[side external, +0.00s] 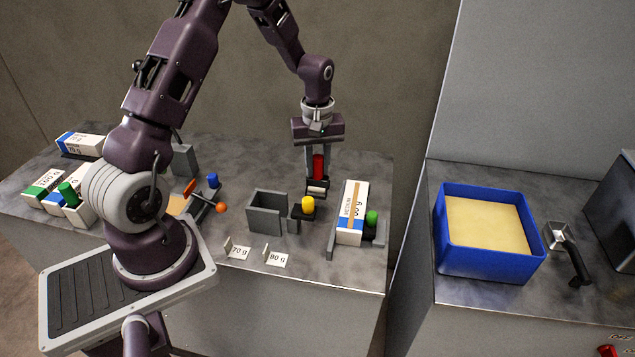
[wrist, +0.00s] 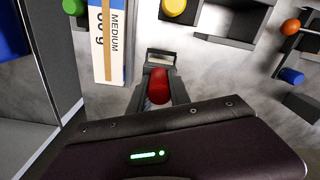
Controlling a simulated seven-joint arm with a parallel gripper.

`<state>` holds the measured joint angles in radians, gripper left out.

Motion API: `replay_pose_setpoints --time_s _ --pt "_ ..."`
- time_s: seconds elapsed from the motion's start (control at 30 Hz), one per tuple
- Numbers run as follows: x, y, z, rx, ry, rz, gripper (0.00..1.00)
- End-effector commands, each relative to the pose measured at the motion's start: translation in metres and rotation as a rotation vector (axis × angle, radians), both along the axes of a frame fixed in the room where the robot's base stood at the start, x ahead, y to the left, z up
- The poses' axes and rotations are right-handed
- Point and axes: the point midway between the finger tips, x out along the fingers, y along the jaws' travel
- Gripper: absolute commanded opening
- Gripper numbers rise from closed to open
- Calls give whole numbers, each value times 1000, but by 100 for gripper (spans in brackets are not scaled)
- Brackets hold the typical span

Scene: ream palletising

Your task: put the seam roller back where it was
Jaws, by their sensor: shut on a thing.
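The seam roller has a red handle (side external: 319,166) and a pale roller end low down between my fingers. My gripper (side external: 317,180) is shut on it and points down over the back of the grey bench (side external: 268,172), behind the yellow-topped holder and left of the white ream. In the wrist view the red handle (wrist: 159,87) lies between the fingers, with a dark frame and light end (wrist: 161,56) beyond it. I cannot tell whether the roller touches the bench.
A white 80 g ream (side external: 352,205) stands in a grey rack beside a green knob (side external: 372,218). A yellow knob (side external: 307,204), grey open box (side external: 267,212) and 70 g and 80 g cards (side external: 277,258) are nearby. A blue tray (side external: 489,270) and black-handled tool (side external: 576,262) are on the right bench.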

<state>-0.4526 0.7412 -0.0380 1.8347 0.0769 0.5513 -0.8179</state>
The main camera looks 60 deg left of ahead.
Motion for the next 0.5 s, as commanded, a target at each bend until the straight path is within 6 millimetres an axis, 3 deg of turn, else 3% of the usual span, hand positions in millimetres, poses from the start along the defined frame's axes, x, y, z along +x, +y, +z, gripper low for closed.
replay_pose_setpoints --time_s 0.2,0.5 --pt "-1 -1 -36 -2 3 -1 0" --pt "0 -1 -38 -1 0 -1 0"
